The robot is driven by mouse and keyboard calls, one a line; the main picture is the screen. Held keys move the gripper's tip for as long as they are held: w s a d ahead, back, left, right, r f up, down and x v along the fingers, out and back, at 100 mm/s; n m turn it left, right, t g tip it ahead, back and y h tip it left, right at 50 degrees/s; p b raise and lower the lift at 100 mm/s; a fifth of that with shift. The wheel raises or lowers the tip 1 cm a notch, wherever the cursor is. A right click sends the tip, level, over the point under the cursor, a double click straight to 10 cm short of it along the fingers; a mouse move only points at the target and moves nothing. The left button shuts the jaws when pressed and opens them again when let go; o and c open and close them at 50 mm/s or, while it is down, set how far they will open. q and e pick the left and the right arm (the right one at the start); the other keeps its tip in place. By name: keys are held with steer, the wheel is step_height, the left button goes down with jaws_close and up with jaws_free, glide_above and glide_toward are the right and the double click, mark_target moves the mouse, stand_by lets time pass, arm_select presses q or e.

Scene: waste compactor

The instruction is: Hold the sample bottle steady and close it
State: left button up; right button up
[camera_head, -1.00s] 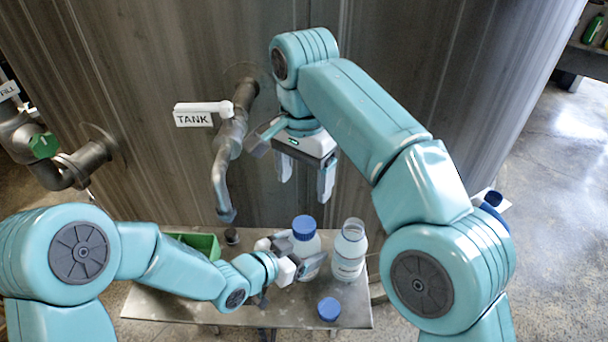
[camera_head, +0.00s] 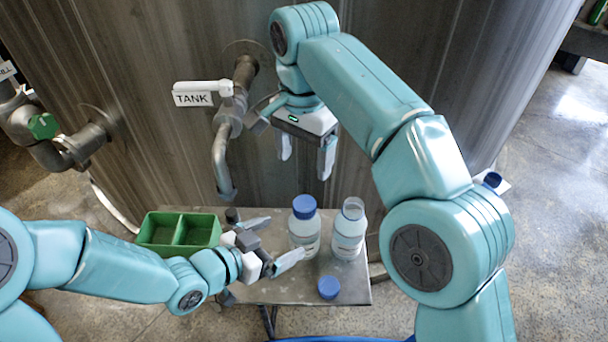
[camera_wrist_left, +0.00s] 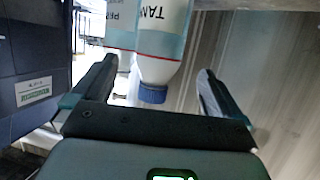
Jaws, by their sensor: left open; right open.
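A bottle with a blue cap on it (camera_head: 304,236) stands upright on the small table. To its right stands an uncapped clear bottle (camera_head: 349,236) with an open mouth. A loose blue cap (camera_head: 328,287) lies on the table in front of them. My left gripper (camera_head: 285,239) is open and empty just left of the capped bottle. In the left wrist view the capped bottle (camera_wrist_left: 160,55), labelled "TAN…", appears inverted beyond the open fingers, with the other bottle (camera_wrist_left: 120,25) partly behind it. My right gripper (camera_head: 305,165) is open and empty, pointing down above the bottles.
A green divided tray (camera_head: 180,232) sits on the table's left part (camera_head: 290,292). A pipe with a "TANK" handle (camera_head: 194,97) hangs down behind, from the large tank wall (camera_head: 400,60).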

step_height(320, 180, down, 5)
steer(key=b, duration=0.5)
steer(key=shift+f+b, duration=0.45)
steer(key=shift+b, duration=0.05)
steer(key=shift+f, duration=0.15)
arm_select(q)
steer(key=v, duration=0.7)
steer(key=shift+s+a, duration=0.2)
steer(key=shift+a, duration=0.05)
steer(key=shift+s+r, duration=0.1)
steer(key=shift+r, duration=0.05)
